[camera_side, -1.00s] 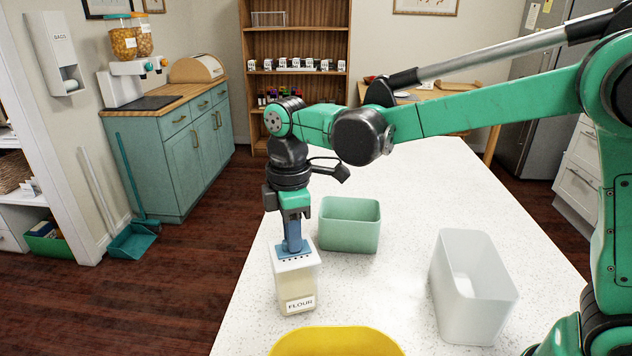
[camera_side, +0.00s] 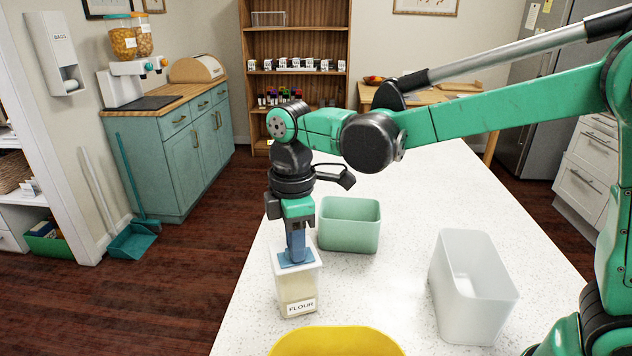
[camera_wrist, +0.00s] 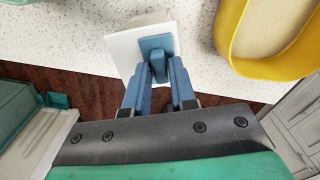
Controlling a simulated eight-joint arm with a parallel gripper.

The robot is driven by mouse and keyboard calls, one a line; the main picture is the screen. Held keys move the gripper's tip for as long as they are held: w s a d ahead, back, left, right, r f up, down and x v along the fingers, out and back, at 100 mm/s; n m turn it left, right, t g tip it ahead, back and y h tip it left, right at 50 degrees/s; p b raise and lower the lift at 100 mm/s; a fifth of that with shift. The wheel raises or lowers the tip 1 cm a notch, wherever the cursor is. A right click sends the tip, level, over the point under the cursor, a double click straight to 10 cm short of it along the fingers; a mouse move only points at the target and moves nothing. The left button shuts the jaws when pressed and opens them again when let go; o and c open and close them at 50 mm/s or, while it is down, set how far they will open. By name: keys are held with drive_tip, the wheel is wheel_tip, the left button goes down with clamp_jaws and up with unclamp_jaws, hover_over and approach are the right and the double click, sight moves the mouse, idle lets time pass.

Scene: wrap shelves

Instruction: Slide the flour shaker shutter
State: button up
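The flour shaker (camera_side: 297,294) stands upright near the left edge of the white counter, a clear square jar with pale contents, a FLOUR label and a white lid (camera_side: 313,262). A blue shutter (camera_side: 298,262) lies on the lid, and no pour holes show now. My gripper (camera_side: 296,257) points straight down over the lid, its blue fingers at the shutter. In the wrist view, the shutter plate (camera_wrist: 156,43) shows on the white lid (camera_wrist: 125,47). My fingertips (camera_wrist: 159,66) close in on the shutter's small raised tab, which they partly hide.
A green bin (camera_side: 349,228) stands behind the shaker to the right. A white bin (camera_side: 470,290) stands further right. A yellow container (camera_side: 337,342) is close in front of the shaker. Open counter (camera_side: 405,215) lies between the bins.

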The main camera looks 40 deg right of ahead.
drive_tip(key=shift+o, duration=0.4)
drive_tip(key=shift+r, duration=3.55)
